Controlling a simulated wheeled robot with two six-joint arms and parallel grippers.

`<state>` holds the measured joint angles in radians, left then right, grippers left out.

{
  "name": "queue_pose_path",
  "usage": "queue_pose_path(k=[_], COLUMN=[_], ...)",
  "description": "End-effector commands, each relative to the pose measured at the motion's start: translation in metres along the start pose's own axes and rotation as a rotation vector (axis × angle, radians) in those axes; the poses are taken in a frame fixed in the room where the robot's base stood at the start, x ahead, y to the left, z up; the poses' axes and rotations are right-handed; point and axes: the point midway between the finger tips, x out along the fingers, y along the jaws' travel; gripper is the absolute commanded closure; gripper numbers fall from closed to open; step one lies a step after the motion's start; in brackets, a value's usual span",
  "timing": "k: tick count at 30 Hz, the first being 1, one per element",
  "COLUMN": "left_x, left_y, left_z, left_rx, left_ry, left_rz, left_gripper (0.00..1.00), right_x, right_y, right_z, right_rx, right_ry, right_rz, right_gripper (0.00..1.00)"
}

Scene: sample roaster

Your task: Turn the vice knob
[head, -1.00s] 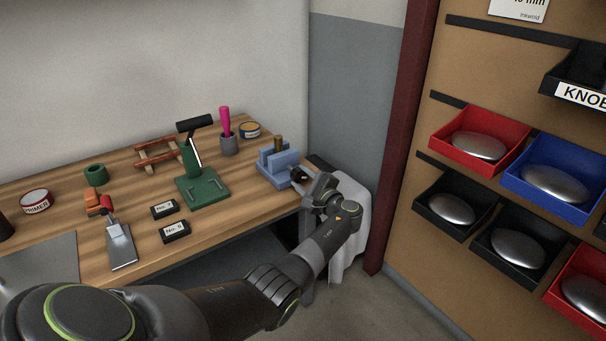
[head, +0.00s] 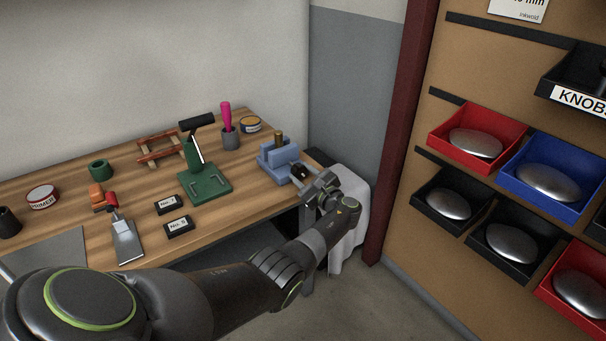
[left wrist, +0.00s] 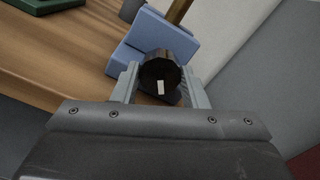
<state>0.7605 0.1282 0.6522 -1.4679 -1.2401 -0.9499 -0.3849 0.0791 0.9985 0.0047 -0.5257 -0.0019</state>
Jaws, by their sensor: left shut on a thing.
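The blue vice (head: 279,154) stands at the right end of the wooden bench. Its dark knob (head: 299,171) faces the front right. My left gripper (head: 306,178) reaches it from the front right and is shut on the knob. In the left wrist view, the round black knob (left wrist: 159,70) with a pale mark low on its face sits between the two grey fingers, in front of the blue vice body (left wrist: 170,36). My right gripper is not in view.
A green press (head: 204,183) and a grey cup (head: 230,139) with a pink-handled tool stand left of the vice. A white cloth (head: 350,225) hangs just right of my gripper. A rack with red (head: 448,134), blue and black bins stands farther right.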

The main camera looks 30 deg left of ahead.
Motion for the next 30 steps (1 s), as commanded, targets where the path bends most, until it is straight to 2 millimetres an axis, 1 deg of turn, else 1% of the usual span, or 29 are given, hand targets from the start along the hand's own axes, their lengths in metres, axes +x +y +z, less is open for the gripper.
queue_pose_path(k=[11, 12, 16, 25, 29, 30], left_x=[-0.001, -0.001, -0.001, -0.002, -0.013, -0.019], left_y=[0.001, 0.001, 0.001, 0.000, 0.000, 0.000], left_z=[-0.002, -0.002, -0.001, -0.001, -0.001, -0.001], left_rx=[0.004, 0.004, 0.003, 0.002, 0.002, 0.001], left_ry=[0.003, 0.003, 0.003, 0.001, 0.003, 0.004], left_rz=[0.001, 0.001, 0.001, 0.000, 0.000, 0.000], left_gripper=[0.83, 0.55, 0.39, 0.39, 0.39, 0.39], right_x=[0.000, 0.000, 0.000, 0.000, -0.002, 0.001], right_y=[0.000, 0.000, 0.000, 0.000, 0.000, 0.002], right_z=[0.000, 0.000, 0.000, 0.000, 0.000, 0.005], right_rx=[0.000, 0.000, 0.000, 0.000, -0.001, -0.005], right_ry=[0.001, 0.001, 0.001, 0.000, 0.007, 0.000], right_rz=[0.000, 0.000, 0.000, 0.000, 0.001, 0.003], right_gripper=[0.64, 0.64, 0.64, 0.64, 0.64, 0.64])
